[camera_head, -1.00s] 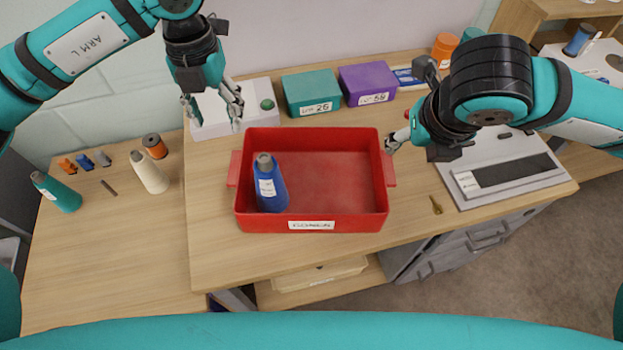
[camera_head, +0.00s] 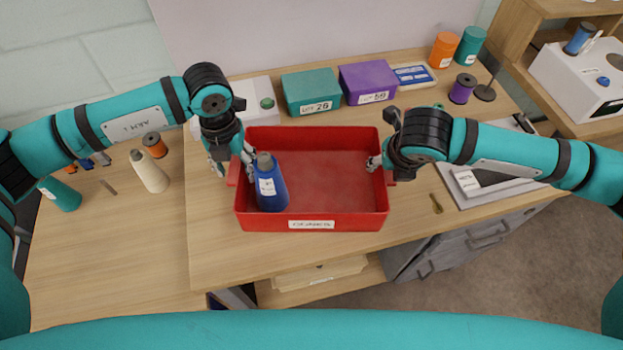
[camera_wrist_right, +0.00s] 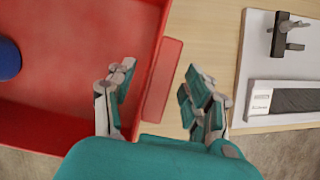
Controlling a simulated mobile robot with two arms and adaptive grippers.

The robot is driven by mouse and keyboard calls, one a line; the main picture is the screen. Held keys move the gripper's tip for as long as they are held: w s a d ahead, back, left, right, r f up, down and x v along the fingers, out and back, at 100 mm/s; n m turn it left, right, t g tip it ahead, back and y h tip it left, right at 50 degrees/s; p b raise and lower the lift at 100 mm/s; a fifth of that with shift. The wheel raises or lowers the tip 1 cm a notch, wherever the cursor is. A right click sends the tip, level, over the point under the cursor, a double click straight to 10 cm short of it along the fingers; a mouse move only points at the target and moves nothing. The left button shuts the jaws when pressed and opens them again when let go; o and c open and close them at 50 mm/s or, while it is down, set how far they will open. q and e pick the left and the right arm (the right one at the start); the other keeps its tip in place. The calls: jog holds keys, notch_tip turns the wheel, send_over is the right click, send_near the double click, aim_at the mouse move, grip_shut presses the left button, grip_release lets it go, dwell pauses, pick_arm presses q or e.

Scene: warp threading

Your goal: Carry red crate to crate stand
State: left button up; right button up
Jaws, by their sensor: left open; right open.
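The red crate (camera_head: 325,180) sits on the wooden table with a labelled front wall and a handle tab on each side. My left gripper (camera_head: 232,166) is open at the crate's left wall, by the left handle. My right gripper (camera_head: 378,163) is open at the right wall; in the right wrist view its open fingers (camera_wrist_right: 160,100) stand on either side of the wall and red handle (camera_wrist_right: 163,80). Whether the fingers touch the crate cannot be told. I cannot identify the crate stand in view.
A teal box (camera_head: 311,92) and a purple box (camera_head: 368,83) stand behind the crate. The table in front is clear.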

pick_arm(q)
jog(key=shift+f, duration=0.25)
pick_arm(e)
jog(key=shift+w+f, duration=0.1)
jog(key=shift+f, duration=0.1)
pick_arm(q)
jog(key=c, duration=1)
pick_arm(e)
jog(key=c, duration=1)
pick_arm(q)
grip_shut()
pick_arm(e)
grip_shut()
pick_arm(q)
jog(key=shift+a, duration=0.1)
